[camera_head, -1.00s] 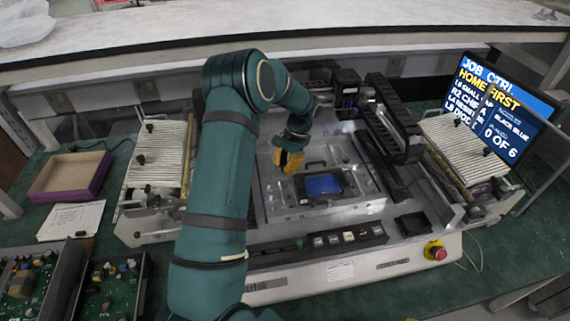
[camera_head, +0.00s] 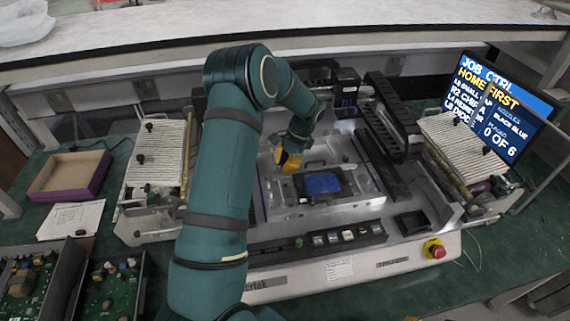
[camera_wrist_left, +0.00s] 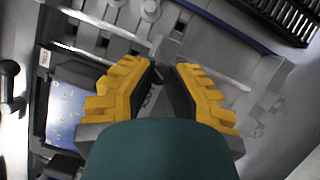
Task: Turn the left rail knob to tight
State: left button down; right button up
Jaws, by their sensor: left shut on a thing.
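My left gripper (camera_head: 289,164) has yellow fingers and points down at the bed of the pick-and-place machine, just up and left of the blue board. In the left wrist view the gripper (camera_wrist_left: 166,68) has its fingertips close together with a small dark part between them. It is shut on what I take to be the left rail knob, which the fingers mostly hide; its tight or loose setting cannot be read. The blue board (camera_head: 323,184) lies in its dark frame on the bed and shows in the left wrist view (camera_wrist_left: 64,108). My right gripper is out of view.
Feeder banks stand left (camera_head: 156,158) and right (camera_head: 462,146) of the bed. A black gantry rail (camera_head: 392,118) runs along its right side. A screen (camera_head: 497,105) stands at the back right. A red stop button (camera_head: 438,252) is at the front right. A purple box (camera_head: 98,185) lies at left.

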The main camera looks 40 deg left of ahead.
pick_arm(q)
jog(key=c, duration=0.9)
grip_release()
jog(key=shift+f, duration=0.1)
jog(key=shift+o, duration=0.2)
jog(key=v, duration=1.2)
